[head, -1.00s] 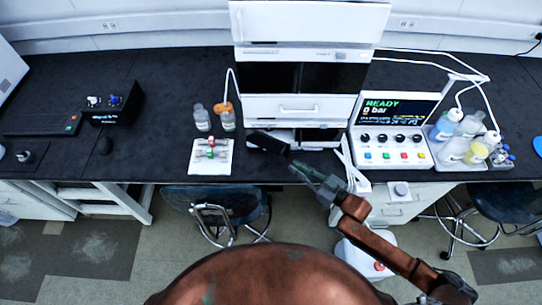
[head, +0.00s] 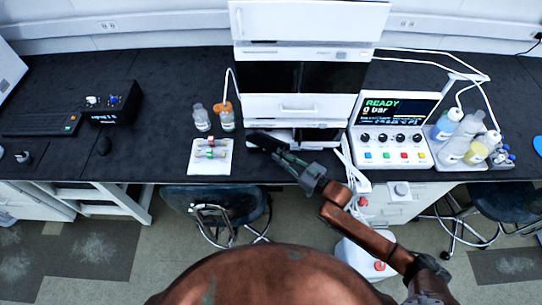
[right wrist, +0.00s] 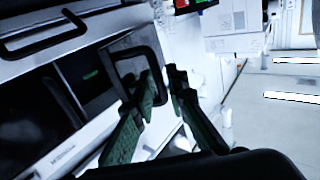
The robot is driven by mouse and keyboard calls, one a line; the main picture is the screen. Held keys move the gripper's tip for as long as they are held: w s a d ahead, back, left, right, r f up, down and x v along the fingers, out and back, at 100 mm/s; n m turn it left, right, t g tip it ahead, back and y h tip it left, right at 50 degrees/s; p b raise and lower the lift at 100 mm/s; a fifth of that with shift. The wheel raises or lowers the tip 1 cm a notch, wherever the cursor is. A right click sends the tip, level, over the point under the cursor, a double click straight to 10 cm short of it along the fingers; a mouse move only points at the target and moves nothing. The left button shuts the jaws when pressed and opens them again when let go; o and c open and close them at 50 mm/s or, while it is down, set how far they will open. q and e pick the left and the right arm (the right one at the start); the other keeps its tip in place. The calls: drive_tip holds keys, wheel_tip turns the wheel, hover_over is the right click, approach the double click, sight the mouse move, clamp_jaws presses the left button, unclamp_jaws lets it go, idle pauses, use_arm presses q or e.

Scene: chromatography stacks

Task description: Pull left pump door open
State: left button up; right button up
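The left pump door (head: 262,140) is a dark panel at the bottom of the white instrument stack. It juts out over the bench front in the head view. In the right wrist view the door (right wrist: 122,46) stands angled out from the white housing, with a black loop handle (right wrist: 158,66). My right gripper (head: 284,156) is at the door's front in the head view. In the right wrist view its green fingers (right wrist: 161,78) are apart, with the handle's outer bar seemingly between them. Whether they touch it, I cannot tell. My left gripper is not in view.
A control unit with a READY screen (head: 398,108) and a bottle tray (head: 465,163) stand right of the stack. A white mat (head: 196,167) with small fittings and two bottles stand to its left. A stool (head: 218,203) is below the bench edge.

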clamp_jaws()
